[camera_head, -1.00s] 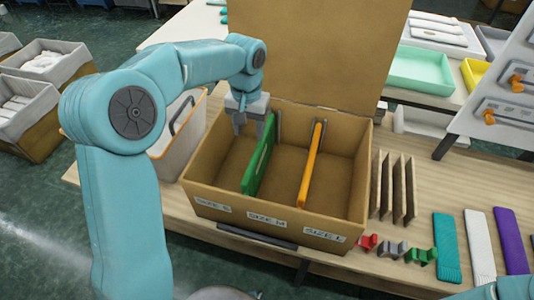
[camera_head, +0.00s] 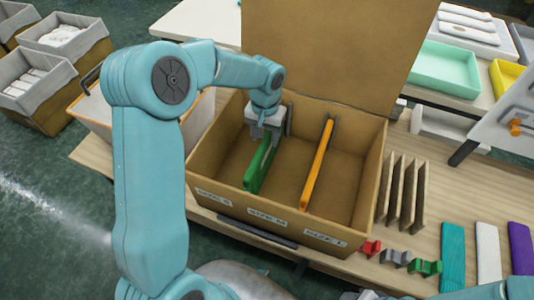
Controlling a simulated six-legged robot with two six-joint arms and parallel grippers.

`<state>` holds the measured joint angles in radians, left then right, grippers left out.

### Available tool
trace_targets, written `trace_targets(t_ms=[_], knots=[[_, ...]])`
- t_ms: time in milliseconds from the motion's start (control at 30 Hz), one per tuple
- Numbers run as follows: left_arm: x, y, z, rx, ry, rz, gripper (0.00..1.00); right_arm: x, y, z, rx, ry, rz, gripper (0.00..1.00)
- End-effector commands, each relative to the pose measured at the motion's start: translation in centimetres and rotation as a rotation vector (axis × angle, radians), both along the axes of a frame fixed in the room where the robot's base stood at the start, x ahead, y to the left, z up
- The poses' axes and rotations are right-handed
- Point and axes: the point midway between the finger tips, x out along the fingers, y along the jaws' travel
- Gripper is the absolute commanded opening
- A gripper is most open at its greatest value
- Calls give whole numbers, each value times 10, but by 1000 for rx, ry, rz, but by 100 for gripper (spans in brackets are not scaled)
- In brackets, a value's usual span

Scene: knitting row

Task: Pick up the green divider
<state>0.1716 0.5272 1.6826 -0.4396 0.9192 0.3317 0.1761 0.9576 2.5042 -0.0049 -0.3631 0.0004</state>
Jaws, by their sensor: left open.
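The green divider (camera_head: 258,168) stands upright in the left part of an open cardboard box (camera_head: 219,213) with size labels on its front. My left gripper (camera_head: 265,137) is at the far upper part of the green divider, with its jaws open and pointing down. It covers the divider's far end, and I cannot tell whether the fingers touch it. An orange divider (camera_head: 318,165) stands upright to the right in the same box. Only a bit of my right arm shows at the lower right edge; its gripper is not in view.
The box lid (camera_head: 310,45) stands up behind. Brown panels (camera_head: 402,192) stand right of the box, with small red, grey and green clips (camera_head: 425,267) in front. Flat knitted pieces (camera_head: 453,255) lie further right. A white bin (camera_head: 100,108) stands left.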

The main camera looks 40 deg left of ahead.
Motion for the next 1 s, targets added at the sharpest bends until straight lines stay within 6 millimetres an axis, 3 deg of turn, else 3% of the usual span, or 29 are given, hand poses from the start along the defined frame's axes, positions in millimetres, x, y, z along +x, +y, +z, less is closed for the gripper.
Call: trace_targets(t_ms=[233,500,767,933,1000], knots=[[3,0,-22,-2,3,0,51,0,0,3,0,1,0,43],[8,2,-61,-1,1,-1,51,0,0,9,0,0,0,43],[8,2,-64,-1,-1,0,51,0,0,9,0,0,0,43],[8,2,-64,-1,-1,0,0,0,0,9,0,0,0,43],[8,2,-64,-1,-1,0,0,0,0,9,0,1,0,43]])
